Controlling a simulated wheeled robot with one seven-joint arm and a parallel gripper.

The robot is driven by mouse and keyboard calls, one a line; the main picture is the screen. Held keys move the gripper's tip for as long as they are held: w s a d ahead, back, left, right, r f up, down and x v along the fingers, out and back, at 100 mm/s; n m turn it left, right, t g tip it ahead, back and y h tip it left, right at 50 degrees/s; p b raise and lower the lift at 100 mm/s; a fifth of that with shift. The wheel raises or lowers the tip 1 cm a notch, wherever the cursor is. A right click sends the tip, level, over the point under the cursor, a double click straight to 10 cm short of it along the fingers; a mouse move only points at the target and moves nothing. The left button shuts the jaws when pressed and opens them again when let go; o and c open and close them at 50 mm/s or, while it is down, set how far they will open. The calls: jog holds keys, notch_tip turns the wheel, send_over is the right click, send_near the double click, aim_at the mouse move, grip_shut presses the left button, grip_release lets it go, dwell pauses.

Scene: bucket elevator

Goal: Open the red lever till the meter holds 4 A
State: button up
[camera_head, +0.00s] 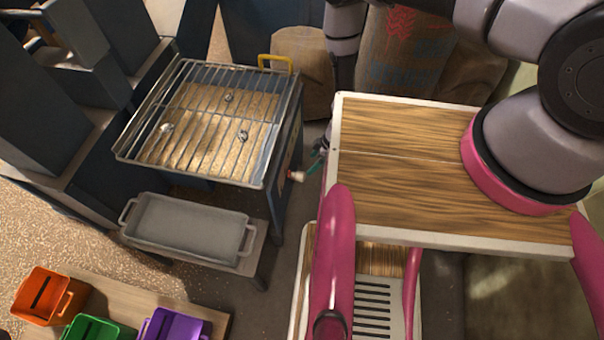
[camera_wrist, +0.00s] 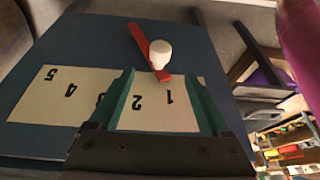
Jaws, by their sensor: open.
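The red lever (camera_wrist: 142,40) with a white knob (camera_wrist: 161,54) is on the dark blue panel in the wrist view. Its lower end lies over the pale number plate (camera_wrist: 60,92), close to the 1. The plate reads 1 to 5 upside down, and the 3 is partly hidden by a finger. My gripper (camera_wrist: 160,78) is open, its green fingers on either side of the plate's 1 and 2. The knob appears just ahead, between the finger lines, with no visible contact. In the head view my gripper (camera_head: 318,160) is beside the hopper's side, near the knob (camera_head: 298,176). No meter can be made out.
A grated hopper (camera_head: 273,142) with grain stands left of my gripper. A grey tray (camera_head: 190,228) rests on a low stand below it. Orange (camera_head: 45,297), green (camera_head: 98,329) and purple (camera_head: 175,325) bins sit at lower left. A sack (camera_head: 303,60) stands behind.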

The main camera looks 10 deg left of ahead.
aim_at(302, 174)
jog(key=x, duration=1)
jog(key=shift+a+f, duration=0.1)
jog(key=shift+f, duration=0.15)
grip_shut()
